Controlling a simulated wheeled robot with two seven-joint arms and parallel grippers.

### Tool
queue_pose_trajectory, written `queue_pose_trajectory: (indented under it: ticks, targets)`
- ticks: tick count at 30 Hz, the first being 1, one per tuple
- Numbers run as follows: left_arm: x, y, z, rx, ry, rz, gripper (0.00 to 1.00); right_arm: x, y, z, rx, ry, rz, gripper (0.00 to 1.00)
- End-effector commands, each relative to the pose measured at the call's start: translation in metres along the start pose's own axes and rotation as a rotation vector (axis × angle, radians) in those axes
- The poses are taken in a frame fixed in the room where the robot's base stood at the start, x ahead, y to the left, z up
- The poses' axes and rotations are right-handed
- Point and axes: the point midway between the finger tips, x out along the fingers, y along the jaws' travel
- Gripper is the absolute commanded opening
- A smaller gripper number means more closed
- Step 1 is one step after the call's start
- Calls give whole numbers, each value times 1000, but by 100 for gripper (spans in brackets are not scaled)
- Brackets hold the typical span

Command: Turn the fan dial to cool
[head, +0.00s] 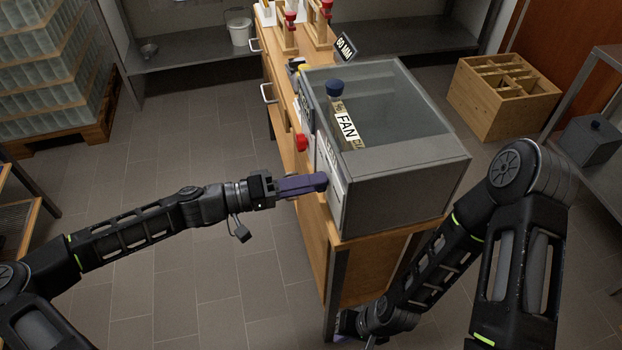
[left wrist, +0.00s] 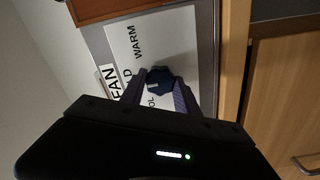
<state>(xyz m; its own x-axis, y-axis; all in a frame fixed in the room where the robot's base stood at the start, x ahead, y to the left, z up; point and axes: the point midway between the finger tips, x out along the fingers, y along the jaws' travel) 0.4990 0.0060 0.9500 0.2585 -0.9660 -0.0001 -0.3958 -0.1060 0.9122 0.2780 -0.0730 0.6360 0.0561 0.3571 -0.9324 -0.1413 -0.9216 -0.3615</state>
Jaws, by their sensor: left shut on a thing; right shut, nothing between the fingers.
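In the head view the left gripper (head: 322,182) reaches the front face of the grey glass-topped box (head: 405,185), where the dial itself is hidden by the fingers. The dial's pointer direction cannot be told. My right gripper (head: 345,336) is low by the bench's near leg, shut and empty, mostly hidden.
The box stands on a wooden bench (head: 375,270). A red knob (head: 301,142) sticks out from its front, beyond my left gripper. A wooden crate (head: 500,110) stands right.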

Motion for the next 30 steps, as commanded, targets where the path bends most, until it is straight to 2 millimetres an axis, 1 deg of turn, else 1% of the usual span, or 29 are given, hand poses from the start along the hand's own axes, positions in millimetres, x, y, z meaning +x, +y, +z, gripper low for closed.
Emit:
queue_pose_trajectory:
  ticks: [1, 21, 30]
  targets:
    - [0, 2, -1, -43, 0, -1, 0, -4, -1, 0, 1, -1, 1, 0]
    - [0, 2, -2, -678, 1, -2, 0, -34, -10, 4, 9, -10, 12, 0]
    - [0, 1, -1, -912, 2, -2, 0, -46, -14, 6, 12, -15, 17, 0]
